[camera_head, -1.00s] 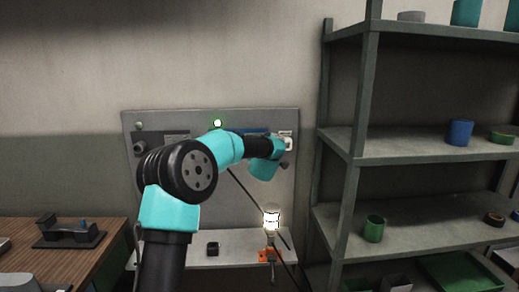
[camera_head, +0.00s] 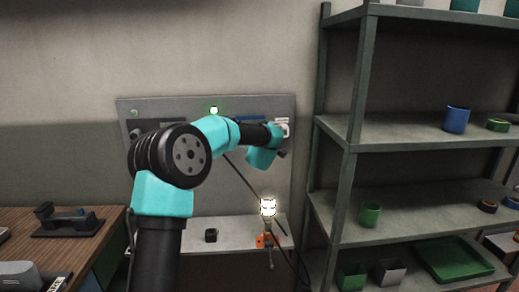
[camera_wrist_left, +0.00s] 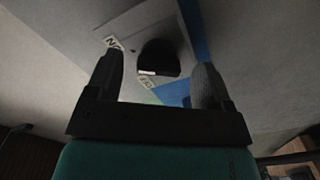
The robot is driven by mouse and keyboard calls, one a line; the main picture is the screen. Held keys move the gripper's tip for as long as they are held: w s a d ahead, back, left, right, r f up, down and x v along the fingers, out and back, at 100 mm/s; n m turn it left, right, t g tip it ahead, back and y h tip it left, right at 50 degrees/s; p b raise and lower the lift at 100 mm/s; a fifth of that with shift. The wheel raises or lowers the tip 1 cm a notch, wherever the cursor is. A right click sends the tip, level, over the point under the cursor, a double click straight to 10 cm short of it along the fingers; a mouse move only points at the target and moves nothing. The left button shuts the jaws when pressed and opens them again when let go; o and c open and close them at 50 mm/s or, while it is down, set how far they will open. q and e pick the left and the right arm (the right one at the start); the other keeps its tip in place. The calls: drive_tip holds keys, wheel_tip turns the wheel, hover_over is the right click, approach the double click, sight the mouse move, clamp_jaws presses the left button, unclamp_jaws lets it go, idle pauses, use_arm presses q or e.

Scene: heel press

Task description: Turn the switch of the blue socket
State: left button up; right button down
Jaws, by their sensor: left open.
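The blue socket shows in the head view as a blue strip (camera_head: 250,118) on the grey wall panel, mostly hidden behind my left arm. In the left wrist view its blue surface (camera_wrist_left: 192,28) lies beside a pale plate (camera_wrist_left: 125,32) with small labels. A black switch knob (camera_wrist_left: 158,58) sits on that plate. My left gripper (camera_wrist_left: 161,64) is open, with one finger on each side of the knob. I cannot tell whether the fingers touch it. In the head view the fingers are hard to make out at the panel's right side.
The grey panel (camera_head: 205,195) carries a lit green light (camera_head: 213,111). A glowing lamp (camera_head: 268,207) stands on the ledge (camera_head: 190,235) below, with cables near it. A metal shelf (camera_head: 400,210) stands close on the right. A wooden bench (camera_head: 95,255) is at the left.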

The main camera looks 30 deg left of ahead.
use_arm(q)
drive_tip(key=v, duration=1.6)
drive_tip(key=s+d+f+m+g+h, duration=0.1)
drive_tip(key=d+f+m+h, duration=0.2)
drive_tip(key=f, duration=0.8)
drive_tip(key=s+d+f+m+g+h, duration=0.1)
drive_tip(key=d+f+m+h, duration=0.2)
drive_tip(key=f, duration=0.7)
drive_tip(key=s+d+f+m+g+h, duration=0.1)
drive_tip(key=d+f+m+g+h, duration=0.2)
drive_tip(key=f, duration=0.8)
drive_tip(key=s+d+f+m+g+h, duration=0.1)
drive_tip(key=s+d+f+m+g, duration=0.1)
drive_tip(key=s+f, duration=0.5)
drive_tip(key=s+d+f+m+g+h, duration=0.2)
drive_tip(key=s+f+g, duration=0.2)
drive_tip(key=s+f, duration=0.3)
drive_tip(key=s+d+f+m+g+h, duration=0.2)
drive_tip(key=s+f, duration=0.6)
drive_tip(key=s, duration=0.4)
drive_tip(key=shift+d+m+g, duration=0.25)
drive_tip(key=shift+m+g, duration=0.25)
drive_tip(key=shift+f, duration=0.1)
